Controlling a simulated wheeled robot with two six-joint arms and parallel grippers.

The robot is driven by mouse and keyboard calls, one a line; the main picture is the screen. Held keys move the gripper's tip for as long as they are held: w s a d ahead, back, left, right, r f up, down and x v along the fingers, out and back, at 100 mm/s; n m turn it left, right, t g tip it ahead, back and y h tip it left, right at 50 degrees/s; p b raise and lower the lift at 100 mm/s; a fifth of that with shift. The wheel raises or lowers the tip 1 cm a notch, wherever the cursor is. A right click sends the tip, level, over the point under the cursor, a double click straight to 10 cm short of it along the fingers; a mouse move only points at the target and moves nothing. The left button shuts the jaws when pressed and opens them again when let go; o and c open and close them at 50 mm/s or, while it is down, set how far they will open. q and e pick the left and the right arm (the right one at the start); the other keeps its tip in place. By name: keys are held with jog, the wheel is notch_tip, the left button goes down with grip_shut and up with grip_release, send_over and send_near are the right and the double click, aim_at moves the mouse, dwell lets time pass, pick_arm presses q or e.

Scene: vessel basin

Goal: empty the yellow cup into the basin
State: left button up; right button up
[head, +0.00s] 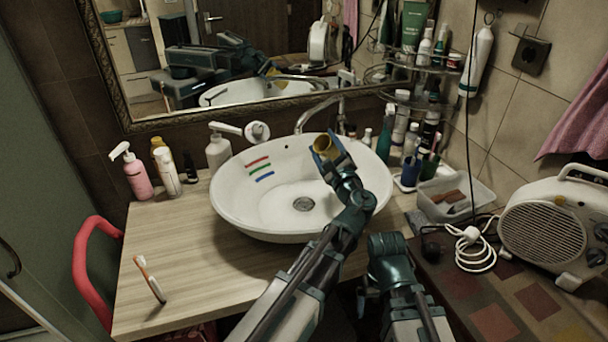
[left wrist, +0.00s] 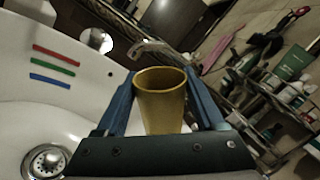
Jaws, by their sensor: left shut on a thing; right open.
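The yellow cup (head: 325,145) is held above the back right part of the white basin (head: 232,205). It looks tilted in the head view, and I cannot make out what is in it. My left gripper (head: 329,153) is shut on the cup. In the left wrist view the cup (left wrist: 161,108) sits between the two blue fingers, its rim towards the top of the picture. The basin (left wrist: 95,85) also shows there, with its drain (left wrist: 46,161). My right gripper (head: 388,250) is open, low in front of the basin's right side; its fingertips are hard to see.
A faucet (head: 318,113) arches over the basin's back rim. Bottles and a rack (head: 408,95) crowd the right back. A toothbrush (head: 150,278) is on the counter's left, otherwise clear in front.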

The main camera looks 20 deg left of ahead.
pick_arm(q)
jog(key=shift+s+a+r+n+y, duration=0.15)
jog(key=shift+r+n+y, duration=0.1)
jog(key=shift+n, duration=0.85)
jog(key=shift+s+a+r+n+y, duration=0.15)
jog(key=shift+n+y, duration=0.15)
jog(key=shift+n, duration=0.8)
jog(key=shift+s+a+r+n+y, duration=0.15)
jog(key=shift+n+y, duration=0.1)
jog(key=shift+n, duration=0.85)
jog(key=shift+g, duration=0.3)
jog(key=shift+s+a+n, duration=0.15)
jog(key=shift+a+n, duration=0.05)
jog(key=shift+n, duration=0.2)
jog(key=shift+s+a+r+n+y, duration=0.1)
jog(key=shift+s+a+n+y, duration=0.1)
jog(key=shift+n+y, duration=0.1)
jog(key=shift+s+a+r+n, duration=0.1)
jog(key=shift+s+a+n, duration=0.25)
jog(key=shift+n, duration=0.45)
jog(key=shift+n+y, duration=0.3)
jog(key=shift+n, duration=0.1)
jog(key=shift+w+n+g, duration=0.2)
jog(key=shift+n+g, duration=0.2)
jog(key=shift+n, duration=0.1)
jog(key=shift+a+r+n, duration=0.1)
jog(key=shift+a+n, duration=0.05)
jog(key=shift+n, duration=0.55)
